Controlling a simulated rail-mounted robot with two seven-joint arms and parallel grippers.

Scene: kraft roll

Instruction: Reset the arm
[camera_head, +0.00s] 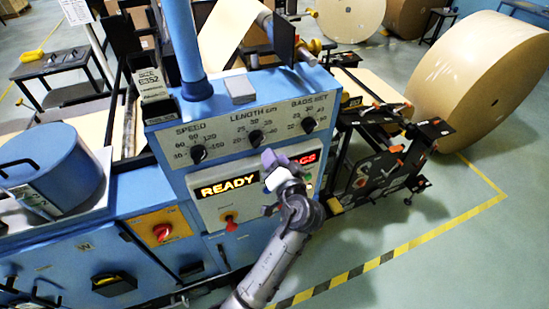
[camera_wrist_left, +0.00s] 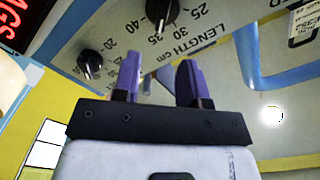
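My left gripper (camera_head: 268,166) is in front of the blue machine's control panel (camera_head: 225,150), below the length knob (camera_head: 256,137) and partly covering the lit displays. In the left wrist view the two purple fingers of the left gripper (camera_wrist_left: 160,78) stand apart with nothing between them. The length knob (camera_wrist_left: 162,12) is beyond the fingertips, and the bags set knob (camera_wrist_left: 90,63) is to the left. I see no contact with either knob. My right gripper is in neither view.
The panel also has a speed knob (camera_head: 198,153), a READY display (camera_head: 227,187) and a red switch (camera_head: 230,224). A red knob on a yellow plate (camera_head: 161,231) is to the left. A large kraft roll (camera_head: 480,80) stands at right. The floor at lower right is clear.

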